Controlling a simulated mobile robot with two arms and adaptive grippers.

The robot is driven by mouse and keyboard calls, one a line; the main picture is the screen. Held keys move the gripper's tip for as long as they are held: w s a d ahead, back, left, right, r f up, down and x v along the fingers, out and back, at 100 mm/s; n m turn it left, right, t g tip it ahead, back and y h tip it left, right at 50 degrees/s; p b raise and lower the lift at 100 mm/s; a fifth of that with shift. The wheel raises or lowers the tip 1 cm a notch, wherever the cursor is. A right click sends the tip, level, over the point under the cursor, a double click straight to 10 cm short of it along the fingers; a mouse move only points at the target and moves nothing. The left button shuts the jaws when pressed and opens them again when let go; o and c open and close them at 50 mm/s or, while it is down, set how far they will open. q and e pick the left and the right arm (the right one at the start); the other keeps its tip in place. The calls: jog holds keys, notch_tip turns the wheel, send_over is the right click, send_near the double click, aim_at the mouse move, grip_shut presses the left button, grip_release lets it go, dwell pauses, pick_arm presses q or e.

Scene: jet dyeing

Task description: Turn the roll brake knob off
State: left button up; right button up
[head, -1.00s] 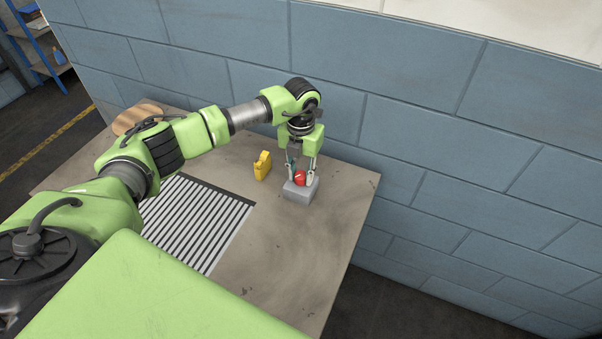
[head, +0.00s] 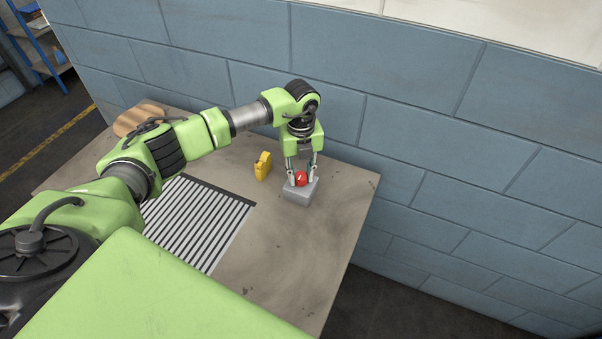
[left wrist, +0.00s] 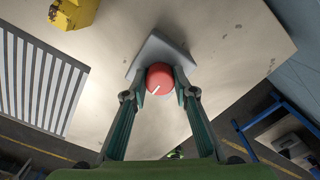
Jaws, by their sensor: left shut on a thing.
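The roll brake knob (head: 301,179) is red with a white pointer line and sits on a grey box (head: 300,195) on the table. In the left wrist view the knob (left wrist: 160,79) lies between the two fingers, and its white line points toward the lower left. My left gripper (head: 301,181) points down over the box and is shut on the knob, one finger on each side. The grey box also shows behind the knob in the left wrist view (left wrist: 158,47). My right gripper is not in view.
A yellow tape dispenser (head: 263,166) stands left of the box. A striped grey-and-white panel (head: 196,222) lies on the table (head: 290,255) farther left. A round wooden piece (head: 139,117) is at the back left. A blue block wall (head: 420,120) rises behind the table.

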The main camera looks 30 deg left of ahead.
aim_at(301, 175)
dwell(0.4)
pick_arm(q)
jog(key=o, duration=1.1)
jog(key=shift+r, duration=0.15)
notch_tip(301, 175, up, 12)
jog(key=shift+f, duration=0.1)
jog(key=shift+f, duration=0.1)
